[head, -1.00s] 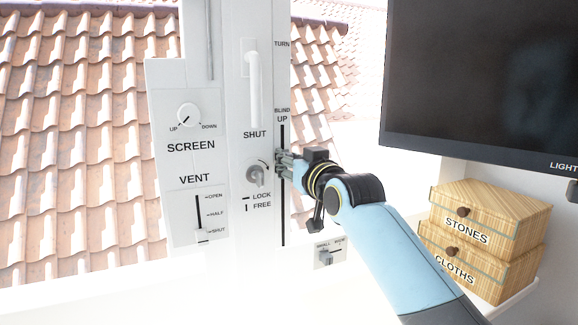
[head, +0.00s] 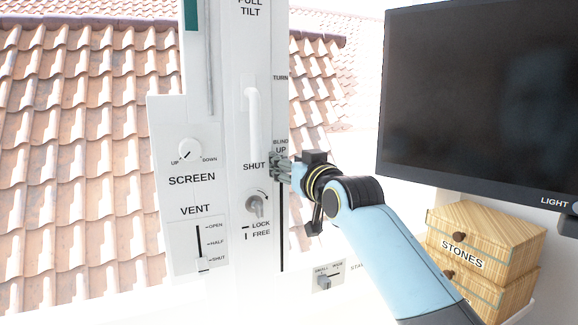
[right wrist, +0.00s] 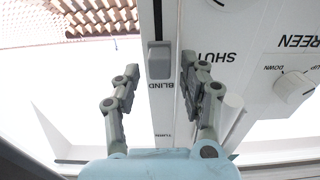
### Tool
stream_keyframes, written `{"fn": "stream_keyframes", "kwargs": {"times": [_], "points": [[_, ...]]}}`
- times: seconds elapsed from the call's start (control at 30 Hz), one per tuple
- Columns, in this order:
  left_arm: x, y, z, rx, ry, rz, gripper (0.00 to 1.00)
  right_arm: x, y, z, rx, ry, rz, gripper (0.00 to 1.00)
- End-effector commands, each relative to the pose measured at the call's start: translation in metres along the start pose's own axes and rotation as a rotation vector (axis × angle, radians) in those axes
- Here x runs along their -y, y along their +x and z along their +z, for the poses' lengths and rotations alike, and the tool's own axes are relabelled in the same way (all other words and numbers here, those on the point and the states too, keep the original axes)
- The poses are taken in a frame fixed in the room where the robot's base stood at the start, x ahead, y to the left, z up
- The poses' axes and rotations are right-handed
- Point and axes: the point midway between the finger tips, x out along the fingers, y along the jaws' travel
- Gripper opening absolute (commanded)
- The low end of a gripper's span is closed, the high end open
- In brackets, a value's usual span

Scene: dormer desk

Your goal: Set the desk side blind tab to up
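The blind tab (right wrist: 159,60) is a grey block on a dark slot in the white window post. In the right wrist view, which is upside down, it sits at the slot's end by the word BLIND, and the UP mark is not visible there. My right gripper (right wrist: 159,68) is open, with a finger on each side of the tab and visible gaps. In the head view my right gripper (head: 277,166) is just below the UP mark and hides the tab; the blind slot (head: 282,235) runs down below it, empty. My left gripper is not in view.
Left of the gripper are the white window handle (head: 253,110), the lock knob (head: 255,206), the screen dial (head: 190,150) and the vent slider (head: 203,264).

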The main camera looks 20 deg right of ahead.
Motion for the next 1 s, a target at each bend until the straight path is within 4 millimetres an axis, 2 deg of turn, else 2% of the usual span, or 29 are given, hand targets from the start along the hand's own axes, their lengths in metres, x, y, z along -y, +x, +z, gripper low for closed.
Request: {"fn": "stream_keyframes", "kwargs": {"times": [0.23,0.37,0.8,1.0], "points": [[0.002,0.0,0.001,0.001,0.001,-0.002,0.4,0.0,-0.001,0.003,0.005,0.0,0.0,0.44],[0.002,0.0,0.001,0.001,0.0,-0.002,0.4,0.0,-0.011,0.004,0.006,0.0,0.0,0.44],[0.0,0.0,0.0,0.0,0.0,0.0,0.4,0.0,-0.101,0.003,0.006,0.0,0.0,0.44],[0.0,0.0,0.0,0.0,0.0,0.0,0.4,0.0,-0.119,0.002,0.004,0.0,0.0,0.44]]}}
